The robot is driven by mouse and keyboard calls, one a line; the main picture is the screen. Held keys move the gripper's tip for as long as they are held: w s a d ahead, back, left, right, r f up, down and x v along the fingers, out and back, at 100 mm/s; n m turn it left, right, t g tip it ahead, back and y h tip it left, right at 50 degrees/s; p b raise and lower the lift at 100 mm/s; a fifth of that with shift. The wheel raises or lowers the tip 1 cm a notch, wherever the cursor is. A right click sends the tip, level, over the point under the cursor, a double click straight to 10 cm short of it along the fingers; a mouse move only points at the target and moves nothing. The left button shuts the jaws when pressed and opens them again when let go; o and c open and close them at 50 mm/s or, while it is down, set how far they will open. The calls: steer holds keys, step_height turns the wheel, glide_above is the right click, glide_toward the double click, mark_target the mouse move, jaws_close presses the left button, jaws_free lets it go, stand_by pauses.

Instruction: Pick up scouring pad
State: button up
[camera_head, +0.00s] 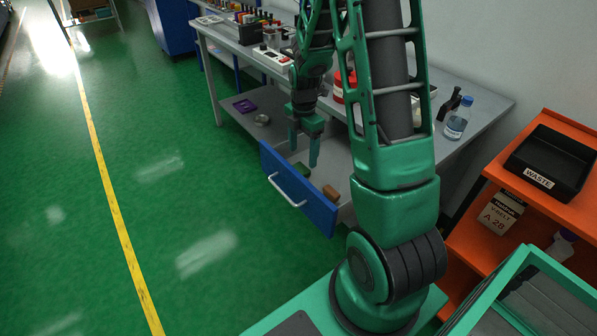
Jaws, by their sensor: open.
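A small dark green flat piece (302,169), which looks like the scouring pad, lies inside the open drawer (297,196) under the workbench. My gripper (303,156) points down above the drawer, with its two green fingers apart and nothing seen between them. Its fingertips show just above and beside the green piece in the picture; the exact height between them cannot be told. The blue drawer front hides part of the drawer's inside.
A brown block (330,192) lies in the drawer to the right of the green piece. The grey workbench (480,108) above bears a bottle (457,119) and several other items. An orange shelf (545,205) with a black waste tray (550,163) stands right. The green floor at left is clear.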

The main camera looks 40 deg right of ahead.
mark_target(301, 168)
steer(key=shift+a+f, duration=0.2)
steer(key=shift+f, duration=1.25)
steer(key=shift+a+f, duration=0.15)
steer(key=shift+f, duration=1.25)
steer(key=shift+c, duration=0.6)
steer(key=c, duration=1)
